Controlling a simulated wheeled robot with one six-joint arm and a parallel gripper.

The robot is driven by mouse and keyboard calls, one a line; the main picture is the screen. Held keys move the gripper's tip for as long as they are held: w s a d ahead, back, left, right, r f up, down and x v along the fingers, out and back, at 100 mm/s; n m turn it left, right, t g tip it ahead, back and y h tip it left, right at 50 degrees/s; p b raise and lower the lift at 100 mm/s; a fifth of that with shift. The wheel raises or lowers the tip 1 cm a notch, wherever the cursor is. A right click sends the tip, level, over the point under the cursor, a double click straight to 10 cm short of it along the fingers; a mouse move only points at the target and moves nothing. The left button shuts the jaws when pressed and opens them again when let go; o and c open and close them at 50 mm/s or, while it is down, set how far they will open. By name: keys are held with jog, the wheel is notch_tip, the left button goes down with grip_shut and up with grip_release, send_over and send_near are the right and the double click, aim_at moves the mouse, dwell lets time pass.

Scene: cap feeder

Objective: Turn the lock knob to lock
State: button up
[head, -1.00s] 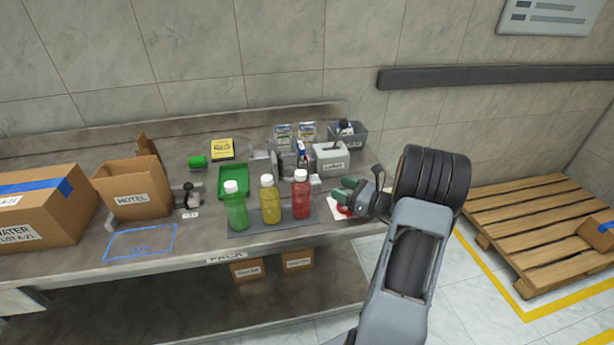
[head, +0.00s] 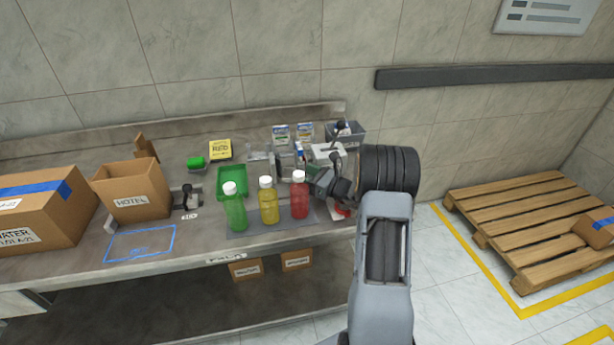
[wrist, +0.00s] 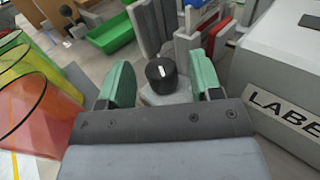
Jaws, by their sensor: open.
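The lock knob (wrist: 161,75) is a round black knob with a white mark, on a grey mount in the wrist view. My gripper (wrist: 162,82) is open, with one green finger on each side of the knob and a visible gap to each. In the head view my gripper (head: 318,180) is over the right part of the bench, just right of the red bottle (head: 299,198). There the arm and gripper hide the knob.
A grey label box (wrist: 285,70) stands close on the right in the wrist view. Green (head: 235,208) and yellow (head: 268,203) bottles stand with the red one on a dark mat. A green tray (head: 232,180) lies behind them. Feeder plates (wrist: 190,30) rise beyond the knob.

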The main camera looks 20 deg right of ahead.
jog(key=c, duration=0.9)
jog(key=n+g+y, duration=0.1)
jog(key=n+g+y+b, duration=0.1)
jog(key=y, duration=0.1)
jog(key=shift+w+d+f+n, duration=0.1)
jog(key=shift+w+d+n, duration=0.1)
jog(key=shift+n, duration=0.1)
jog(key=shift+n+g+y, duration=1)
jog(key=shift+g+y, duration=0.1)
jog(key=shift+g, duration=0.4)
jog(key=o, duration=0.9)
jog(key=shift+r, duration=0.2)
jog(key=shift+d, duration=0.2)
